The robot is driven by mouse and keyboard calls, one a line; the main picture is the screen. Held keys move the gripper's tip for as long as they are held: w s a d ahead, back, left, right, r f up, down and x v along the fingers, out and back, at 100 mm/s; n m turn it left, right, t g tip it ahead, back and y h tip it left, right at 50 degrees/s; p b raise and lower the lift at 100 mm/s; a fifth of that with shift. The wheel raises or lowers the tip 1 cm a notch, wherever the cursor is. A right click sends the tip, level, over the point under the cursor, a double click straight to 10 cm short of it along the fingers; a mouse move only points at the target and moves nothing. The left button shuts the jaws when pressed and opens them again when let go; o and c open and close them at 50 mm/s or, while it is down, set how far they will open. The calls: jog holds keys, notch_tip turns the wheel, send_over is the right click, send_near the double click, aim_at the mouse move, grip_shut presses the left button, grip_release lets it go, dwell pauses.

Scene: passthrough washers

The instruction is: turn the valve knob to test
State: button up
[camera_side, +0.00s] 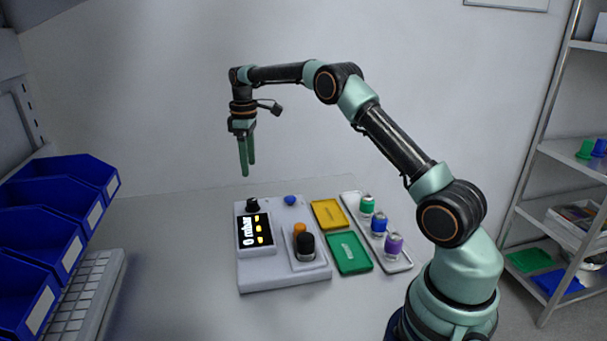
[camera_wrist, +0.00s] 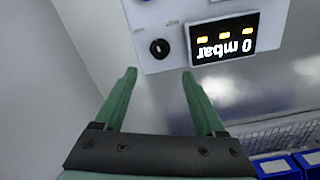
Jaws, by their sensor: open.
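The valve knob (camera_side: 252,204) is a small black knob at the back left corner of the white test unit (camera_side: 285,280). In the wrist view the knob (camera_wrist: 159,47) is round and black with a small pale mark. Small labels sit near it, too small to read. The unit's display (camera_side: 255,231) reads 0 mbar with three orange marks. My gripper (camera_side: 247,174) points down, open and empty, above the knob and apart from it. In the wrist view the knob appears just beyond the gap between the green fingertips (camera_wrist: 159,72).
The unit also carries a blue button (camera_side: 290,200), and a recess with an orange and a black part (camera_side: 304,244). Yellow (camera_side: 329,214) and green (camera_side: 349,253) trays and a white rack (camera_side: 401,265) of capped vials stand to the right. Blue bins (camera_side: 60,195) stand at left.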

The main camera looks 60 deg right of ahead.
aim_at(252, 201)
notch_tip(252, 201, down, 12)
jog(key=shift+r, duration=0.25)
dwell(0.3)
grip_shut()
jog(key=shift+m, duration=0.3)
jog(key=m, duration=0.4)
jog(key=shift+m, duration=0.3)
jog(key=m, duration=0.5)
jog(key=shift+r, duration=0.1)
jog(key=shift+m, duration=0.4)
